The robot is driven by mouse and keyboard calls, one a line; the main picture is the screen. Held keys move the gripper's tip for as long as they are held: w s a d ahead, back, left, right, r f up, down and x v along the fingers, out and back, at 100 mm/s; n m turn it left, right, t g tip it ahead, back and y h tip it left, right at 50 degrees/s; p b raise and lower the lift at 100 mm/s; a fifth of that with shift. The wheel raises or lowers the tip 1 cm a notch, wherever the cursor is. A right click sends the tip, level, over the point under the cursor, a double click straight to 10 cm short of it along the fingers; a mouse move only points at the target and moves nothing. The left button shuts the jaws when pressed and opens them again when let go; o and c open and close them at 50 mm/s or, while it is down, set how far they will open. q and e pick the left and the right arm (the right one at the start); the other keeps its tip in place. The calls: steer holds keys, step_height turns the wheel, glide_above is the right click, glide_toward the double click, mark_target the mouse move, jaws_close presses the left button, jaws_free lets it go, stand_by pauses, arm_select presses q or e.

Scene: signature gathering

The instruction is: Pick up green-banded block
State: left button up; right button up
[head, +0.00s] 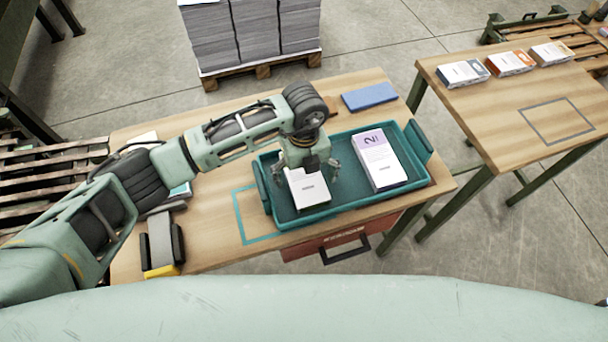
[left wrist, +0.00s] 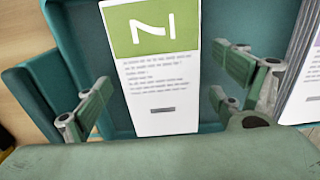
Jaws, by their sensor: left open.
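The green-banded block (left wrist: 158,80) is a white block with a green band and a white number at one end. It lies in the teal tray (head: 330,205), and in the head view its white part (head: 308,188) shows below my left gripper, which hides the band. My left gripper (head: 308,170) is open above the block. In the left wrist view its fingers (left wrist: 165,108) stand on both sides of the block, with gaps visible. My right gripper is not in view.
A purple-banded block (head: 378,163) lies in the tray's right part. A blue pad (head: 369,96) lies behind the tray on the wooden table (head: 215,225). A grey tape-like tool (head: 162,243) stands at the left. Another table (head: 490,115) at the right holds several blocks.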

arm_select(q)
steer(key=shift+c, duration=0.3)
steer(key=c, duration=1.3)
steer(key=shift+c, duration=0.4)
steer(key=shift+r, duration=0.2)
